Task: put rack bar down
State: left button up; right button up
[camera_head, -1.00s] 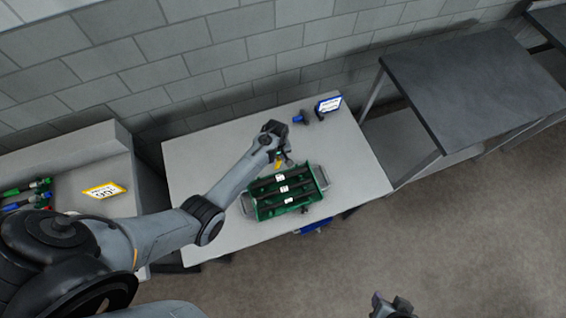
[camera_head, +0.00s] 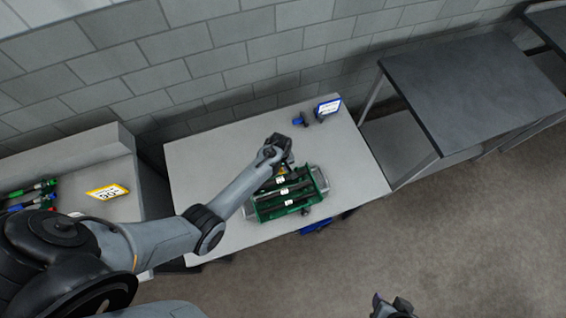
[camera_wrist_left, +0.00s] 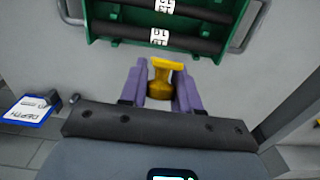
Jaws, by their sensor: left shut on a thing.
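A green tray (camera_head: 322,180) with grey end handles stands on the light table. Dark bars with white tags (camera_head: 284,191) lie across it. The left wrist view shows the tray (camera_wrist_left: 97,25) and two of its bars, one of them the nearer bar (camera_wrist_left: 190,44). My left gripper (camera_head: 283,166) is low at the tray's wall-side edge. In the wrist view its purple fingers (camera_wrist_left: 161,85) are shut on a yellow piece (camera_wrist_left: 161,80), just short of the tray. I cannot tell if this piece belongs to a rack bar. My right gripper (camera_head: 391,306) shows partly at the bottom edge; its fingers are unclear.
A blue-framed sign (camera_head: 329,107) and a small blue-and-black item (camera_head: 300,119) are at the table's back. A bench at left holds coloured tools (camera_head: 30,188) and a yellow-edged sign (camera_head: 107,192). A dark table (camera_head: 470,90) stands at right. The light table's left part is clear.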

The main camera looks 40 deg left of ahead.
pick_arm(q)
jog(key=shift+d, duration=0.15)
jog(key=shift+s+d+f, duration=0.4)
jog(key=shift+d+f, duration=0.1)
jog(key=shift+d, duration=0.1)
jog(key=s+d+f, duration=0.3)
jog(key=d, duration=0.2)
jog(key=shift+s+f, duration=0.15)
jog(key=shift+f, duration=0.25)
